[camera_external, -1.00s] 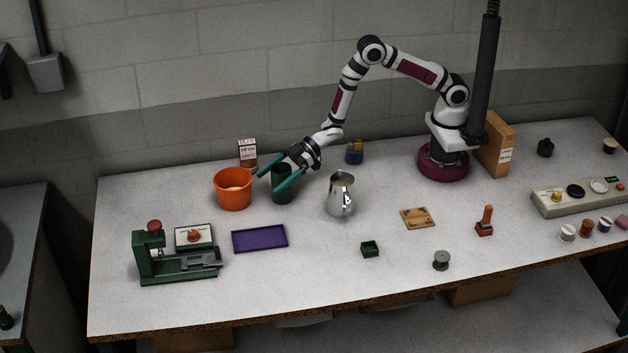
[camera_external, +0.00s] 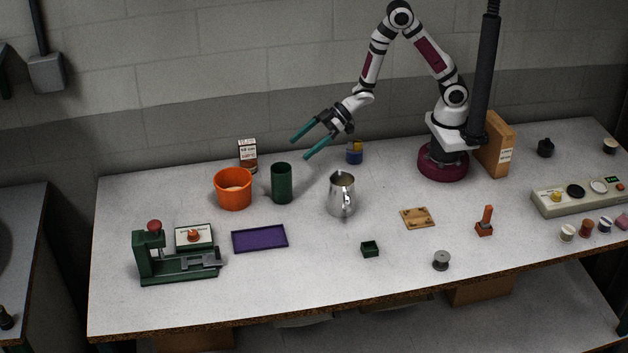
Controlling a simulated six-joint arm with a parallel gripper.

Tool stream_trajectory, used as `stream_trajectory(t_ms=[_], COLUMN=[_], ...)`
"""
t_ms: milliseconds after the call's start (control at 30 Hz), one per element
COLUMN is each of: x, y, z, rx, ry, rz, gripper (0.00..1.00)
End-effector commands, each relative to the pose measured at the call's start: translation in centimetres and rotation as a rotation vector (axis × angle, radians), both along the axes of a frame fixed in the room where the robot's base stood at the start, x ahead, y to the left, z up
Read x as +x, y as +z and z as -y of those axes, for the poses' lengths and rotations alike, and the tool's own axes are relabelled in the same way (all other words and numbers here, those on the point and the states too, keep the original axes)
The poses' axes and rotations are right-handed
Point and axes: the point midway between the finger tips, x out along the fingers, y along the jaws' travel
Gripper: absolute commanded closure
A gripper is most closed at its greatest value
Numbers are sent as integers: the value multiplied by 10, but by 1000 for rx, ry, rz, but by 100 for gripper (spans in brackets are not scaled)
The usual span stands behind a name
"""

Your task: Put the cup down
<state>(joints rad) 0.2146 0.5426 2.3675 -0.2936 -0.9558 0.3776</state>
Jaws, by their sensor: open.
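The cup, a dark green cylinder (camera_external: 281,184), stands upright on the white table, just right of an orange bucket. My gripper (camera_external: 298,149) is open and empty, its two teal fingers spread apart. It hangs in the air above and to the right of the cup and does not touch it.
The orange bucket (camera_external: 233,190) is close on the cup's left. A metal pitcher (camera_external: 341,196) stands to its right, with a purple tray (camera_external: 259,239) in front. A small carton (camera_external: 248,153) is behind. A green press (camera_external: 178,256) is at front left. The front middle is mostly clear.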

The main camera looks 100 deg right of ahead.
Motion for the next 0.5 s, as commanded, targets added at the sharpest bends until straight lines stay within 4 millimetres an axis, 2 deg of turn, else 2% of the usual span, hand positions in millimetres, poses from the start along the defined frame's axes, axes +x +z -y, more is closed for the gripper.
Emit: stream_trajectory(t_ms=[33,67,167,200,267,300,400,500], x=[-8,-19,-79,-109,-159,-192,-262,-305], y=[16,22,44,52,63,69,84,95], z=[11,19,34,34,25,15,-13,-35], rx=[-29,-43,-44,-25,22,59,156,226], ry=[-75,-136,-333,-400,-481,-521,-577,-592], rz=[-66,-132,-370,-470,-619,-713,-913,-1043], gripper=[0,0,0,0,0,0,0,0])
